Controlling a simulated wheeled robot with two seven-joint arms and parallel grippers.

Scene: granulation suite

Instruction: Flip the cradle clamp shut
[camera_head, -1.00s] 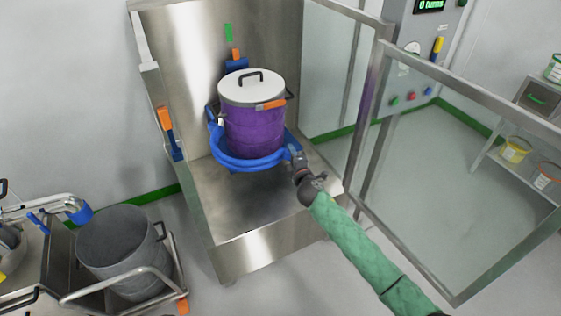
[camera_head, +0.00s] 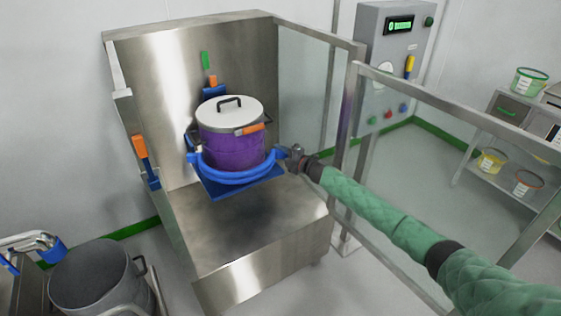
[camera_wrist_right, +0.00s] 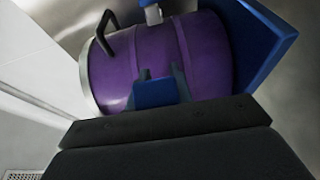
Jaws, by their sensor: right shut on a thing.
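The purple drum (camera_head: 230,146) with a pale lid (camera_head: 228,114) stands upright on the blue cradle plate (camera_head: 216,190) inside the steel cabinet. The blue cradle clamp (camera_head: 232,176) curves across the drum's lower front. Its right end reaches my right gripper (camera_head: 288,156), which is shut on it at the drum's right. In the right wrist view, the fingers (camera_wrist_right: 158,92) close around a blue tab of the clamp (camera_wrist_right: 155,94), with the purple drum (camera_wrist_right: 205,50) right behind. The exact contact is partly hidden. My left gripper is not in view.
A glass-panelled guard (camera_head: 425,190) with a steel frame stands right of the cabinet (camera_head: 260,270), close to my right arm. A control panel (camera_head: 398,60) is at the back right. A grey bin (camera_head: 95,272) is at lower left. Shelves with tubs (camera_head: 492,160) are far right.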

